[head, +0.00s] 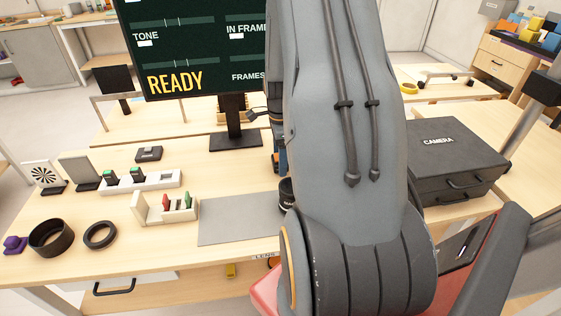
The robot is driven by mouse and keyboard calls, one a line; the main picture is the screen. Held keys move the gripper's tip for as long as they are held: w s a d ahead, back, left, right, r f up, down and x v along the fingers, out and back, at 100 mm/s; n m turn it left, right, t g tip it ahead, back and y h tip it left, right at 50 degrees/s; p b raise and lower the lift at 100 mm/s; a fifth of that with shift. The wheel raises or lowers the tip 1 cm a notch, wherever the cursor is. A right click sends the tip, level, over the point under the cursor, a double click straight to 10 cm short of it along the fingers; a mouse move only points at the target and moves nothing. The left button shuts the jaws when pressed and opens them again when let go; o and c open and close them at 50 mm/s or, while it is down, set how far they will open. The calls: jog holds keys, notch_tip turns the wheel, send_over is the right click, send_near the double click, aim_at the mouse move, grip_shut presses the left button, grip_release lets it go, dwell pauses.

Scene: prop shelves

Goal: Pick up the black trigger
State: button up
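A small flat black device (148,154) lies on the table at the back left. It may be the black trigger, but its shape is too small to be sure. Two small black pieces with green marks, one on the left (110,176) and one on the right (137,173), sit in a white slotted holder (160,180) in front of it. My large grey arm covers the middle of the head view. A narrow dark strip at its left edge seems to be part of my gripper (279,158), right of the device and apart from it. Its fingers are mostly hidden.
A grey mat (235,220) lies clear left of my arm. A cream holder (165,210) with red and green pieces, black rings (50,238) and a purple piece (14,245) stand at left. A monitor (195,50) rises behind; a black camera case (455,160) stands right.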

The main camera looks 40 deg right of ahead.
jog(key=shift+f, duration=0.45)
jog(key=c, duration=1.2)
jog(key=shift+o, duration=0.2)
jog(key=shift+r, duration=0.1)
